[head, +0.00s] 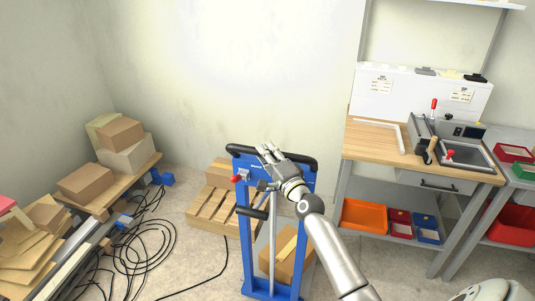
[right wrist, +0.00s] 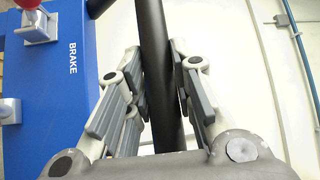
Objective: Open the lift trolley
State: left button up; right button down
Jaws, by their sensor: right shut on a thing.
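The lift trolley (head: 245,236) is a blue upright frame in the middle of the head view, with a black push handle (head: 238,151) across its top. My right gripper (head: 267,151) is at the handle, its fingers shut around the bar. In the right wrist view the gripper's fingers (right wrist: 158,85) lie on both sides of the black bar (right wrist: 152,30). A red-tipped brake lever (head: 237,179) sits on the left of the trolley's panel. The wrist view shows the blue panel (right wrist: 60,95) marked BRAKE. My arm hides part of the trolley's right side. My left gripper is not in view.
Cardboard boxes (head: 122,133) stand at the left, and black cables (head: 143,240) lie on the floor. A wooden pallet (head: 213,208) is behind the trolley. A workbench (head: 370,147) with orange, red and blue bins is at the right. A box (head: 286,258) shows low at the trolley.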

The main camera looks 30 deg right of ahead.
jog(key=c, duration=1.3)
grip_release()
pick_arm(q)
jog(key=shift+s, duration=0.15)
pick_arm(e)
jog(key=shift+o, duration=0.2)
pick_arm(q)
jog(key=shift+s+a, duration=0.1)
pick_arm(e)
jog(key=shift+s+a+f, duration=0.1)
jog(key=shift+s+f, duration=0.1)
jog(key=shift+s, duration=0.45)
jog(key=s+f, duration=0.1)
jog(key=s, duration=0.9)
jog(key=shift+s+a+f, duration=0.2)
jog(key=shift+s+a, duration=0.15)
